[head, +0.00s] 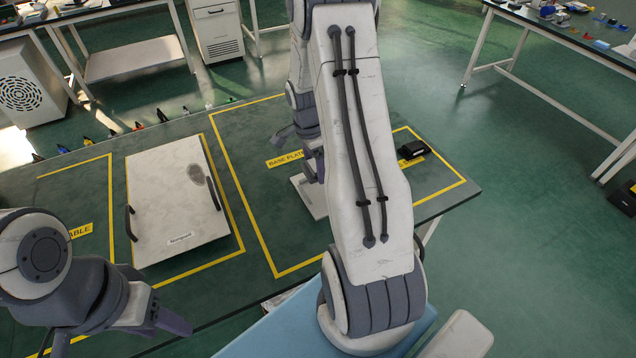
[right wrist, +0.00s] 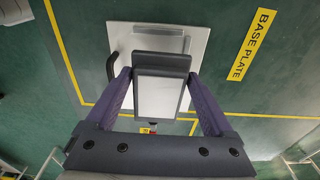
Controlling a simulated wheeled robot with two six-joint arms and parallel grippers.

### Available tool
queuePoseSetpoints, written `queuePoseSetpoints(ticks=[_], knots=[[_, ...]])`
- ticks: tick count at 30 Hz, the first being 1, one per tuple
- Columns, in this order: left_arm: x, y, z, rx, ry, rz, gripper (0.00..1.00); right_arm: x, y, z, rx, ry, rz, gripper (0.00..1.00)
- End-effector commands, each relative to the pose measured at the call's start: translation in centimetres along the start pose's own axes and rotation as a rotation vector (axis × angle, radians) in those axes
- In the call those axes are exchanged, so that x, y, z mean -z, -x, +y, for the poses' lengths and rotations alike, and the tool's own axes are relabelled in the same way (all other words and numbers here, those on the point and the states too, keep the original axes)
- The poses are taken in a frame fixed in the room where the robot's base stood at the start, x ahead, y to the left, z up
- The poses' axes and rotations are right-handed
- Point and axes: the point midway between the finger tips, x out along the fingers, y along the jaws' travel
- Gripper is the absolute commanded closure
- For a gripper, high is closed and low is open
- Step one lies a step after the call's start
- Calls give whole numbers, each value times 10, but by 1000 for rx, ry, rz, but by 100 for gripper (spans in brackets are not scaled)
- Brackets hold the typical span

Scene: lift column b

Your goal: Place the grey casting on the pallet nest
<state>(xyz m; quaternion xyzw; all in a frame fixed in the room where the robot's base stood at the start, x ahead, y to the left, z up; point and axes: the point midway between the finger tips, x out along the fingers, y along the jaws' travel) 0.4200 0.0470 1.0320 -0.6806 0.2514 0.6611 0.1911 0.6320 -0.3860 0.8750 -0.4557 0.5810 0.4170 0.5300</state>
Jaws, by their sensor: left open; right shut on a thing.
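My right gripper (right wrist: 160,80) is shut on a block with a dark grey rim and a paler face (right wrist: 158,97), which I take to be the grey casting. The block sits between the purple fingers. Behind it in the right wrist view is a pale plate (right wrist: 122,38) with a dark handle; contact between them cannot be told. In the head view my right arm hides most of this area, and a pale plate edge (head: 306,197) shows beside it. My left gripper (head: 170,322) is open and empty at lower left. I cannot identify the pallet nest surely.
A pale panel with two dark handles (head: 172,215) lies in a taped zone on the green table (head: 228,270). A yellow "BASE PLATE" label (head: 284,160) marks the middle zone. A small black object (head: 413,149) lies in the right zone. Small coloured items line the far edge.

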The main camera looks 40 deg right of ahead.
Motion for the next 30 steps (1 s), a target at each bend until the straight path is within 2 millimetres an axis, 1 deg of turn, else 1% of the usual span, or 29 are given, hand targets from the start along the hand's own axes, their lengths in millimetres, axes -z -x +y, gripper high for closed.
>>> queuePoseSetpoints(ticks=[1,3,7,12,14,16,23,30], knots=[[0,2,0,0,0,0,50,-1,-8,0,-2,2,0,100],[0,2,0,0,0,0,50,-2,-16,0,-1,1,0,100],[0,3,0,0,0,0,50,-3,-28,0,-1,2,0,100],[0,5,0,0,0,0,50,-5,-52,0,-2,3,0,100],[0,5,0,0,0,0,50,-6,-57,0,0,4,0,100],[0,5,0,0,0,0,50,-6,-60,0,2,3,0,100],[0,5,0,0,0,0,50,-6,-60,-1,3,3,0,100],[0,-3,0,0,0,0,50,-6,-67,-1,3,4,0,100]])
